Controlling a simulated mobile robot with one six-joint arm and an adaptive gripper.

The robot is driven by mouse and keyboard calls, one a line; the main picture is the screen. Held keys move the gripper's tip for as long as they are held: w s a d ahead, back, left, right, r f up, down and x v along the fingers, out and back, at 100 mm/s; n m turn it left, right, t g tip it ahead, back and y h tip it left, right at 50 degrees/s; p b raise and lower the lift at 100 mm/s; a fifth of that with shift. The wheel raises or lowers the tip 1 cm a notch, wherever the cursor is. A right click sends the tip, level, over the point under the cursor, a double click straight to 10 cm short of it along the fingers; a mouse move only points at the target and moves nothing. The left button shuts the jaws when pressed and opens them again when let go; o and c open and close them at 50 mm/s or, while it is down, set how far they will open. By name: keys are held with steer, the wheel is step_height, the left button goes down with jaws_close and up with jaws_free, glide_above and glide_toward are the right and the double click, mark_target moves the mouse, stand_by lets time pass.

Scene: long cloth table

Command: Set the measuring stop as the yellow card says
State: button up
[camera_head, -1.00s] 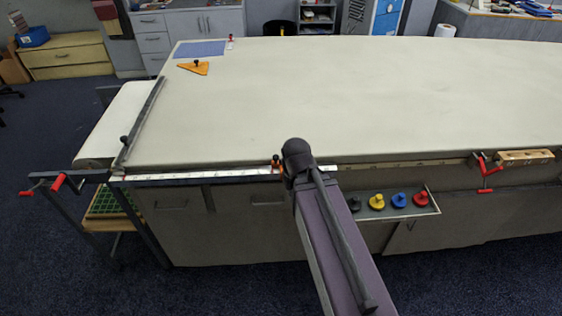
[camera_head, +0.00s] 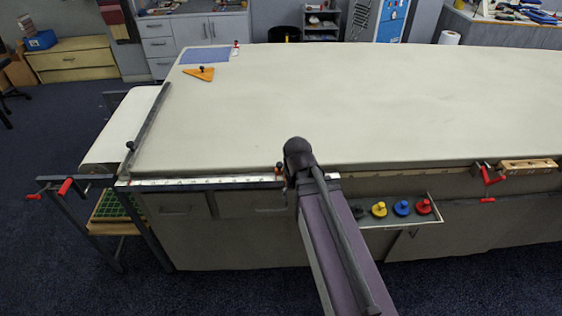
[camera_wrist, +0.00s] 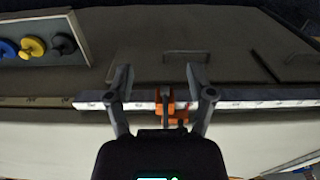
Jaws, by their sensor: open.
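The measuring stop (camera_head: 279,169) is a small orange block with a dark knob on the white scale rail (camera_head: 205,182) along the table's near edge. In the wrist view the orange stop (camera_wrist: 170,108) sits between the two spread fingers of my gripper (camera_wrist: 159,76), nearer the right finger. The fingers are apart, and I see no clear contact with the stop. In the head view my arm hides the gripper. I cannot make out a yellow card in either view. The scale marks are too small to read.
A tray (camera_head: 439,216) with black, yellow, blue and red knobbed weights hangs at the table's front. A red crank (camera_head: 490,174) and wooden block (camera_head: 528,166) are at the right. A dark bar (camera_head: 150,128) lies at the table's left end. The cloth (camera_head: 350,105) is mostly clear.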

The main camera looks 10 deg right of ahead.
mark_target(279, 164)
steer(key=w+a+r+m+p, duration=0.1)
steer(key=w+r+m+p, duration=0.8)
steer(key=w, duration=0.8)
step_height(279, 164, up, 3)
steer(key=shift+a+r+m+p, duration=0.1)
steer(key=shift+a+m+p, duration=0.15)
steer(key=shift+p, duration=0.9)
steer(key=shift+d, duration=0.1)
step_height(279, 164, down, 14)
steer(key=b, duration=1.3)
steer(key=shift+b, duration=0.4)
steer(key=shift+r, duration=0.1)
steer(key=shift+c, duration=0.2)
jaws_close()
